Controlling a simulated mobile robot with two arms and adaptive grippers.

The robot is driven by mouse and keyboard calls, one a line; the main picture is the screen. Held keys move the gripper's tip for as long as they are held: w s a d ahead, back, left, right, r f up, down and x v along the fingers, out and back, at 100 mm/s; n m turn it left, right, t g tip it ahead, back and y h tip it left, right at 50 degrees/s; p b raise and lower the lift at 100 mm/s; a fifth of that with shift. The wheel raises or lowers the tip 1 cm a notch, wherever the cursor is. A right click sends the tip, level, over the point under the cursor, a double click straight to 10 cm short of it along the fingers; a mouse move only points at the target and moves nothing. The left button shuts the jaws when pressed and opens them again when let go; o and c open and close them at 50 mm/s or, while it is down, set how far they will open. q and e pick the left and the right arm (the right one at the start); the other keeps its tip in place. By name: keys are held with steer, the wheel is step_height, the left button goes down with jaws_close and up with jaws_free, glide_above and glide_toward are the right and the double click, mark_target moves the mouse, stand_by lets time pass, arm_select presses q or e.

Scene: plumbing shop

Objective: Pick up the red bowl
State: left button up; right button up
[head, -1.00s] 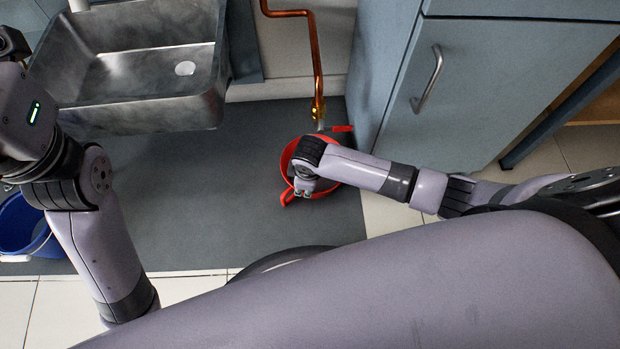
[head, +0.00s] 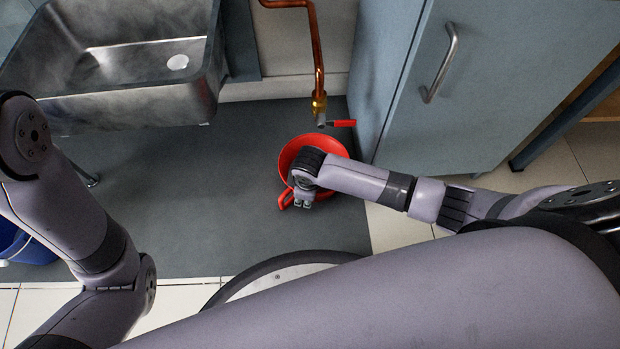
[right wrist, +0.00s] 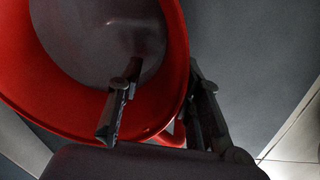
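The red bowl (head: 322,143) stands on the dark grey mat below the copper pipe in the head view. A red handle or lip juts from its near left side. My right gripper (head: 302,203) is at the bowl's near edge, and the wrist hides part of the bowl. In the right wrist view the bowl (right wrist: 172,60) fills the upper left. My right gripper (right wrist: 160,112) is open there, one finger over the inside of the bowl and the other outside, with the rim between them. Whether either finger touches the bowl I cannot tell. My left gripper is out of view.
A copper pipe (head: 316,50) with a red-handled valve (head: 342,123) ends just behind the bowl. A steel sink (head: 140,105) is at upper left, a blue-grey cabinet (head: 450,120) at right. A blue bucket (head: 30,248) is partly hidden at left. The mat (head: 190,215) is clear in the middle.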

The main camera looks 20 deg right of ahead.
steer(key=shift+c, duration=0.4)
jaws_close()
steer(key=shift+w+r, duration=0.1)
stand_by(0.6)
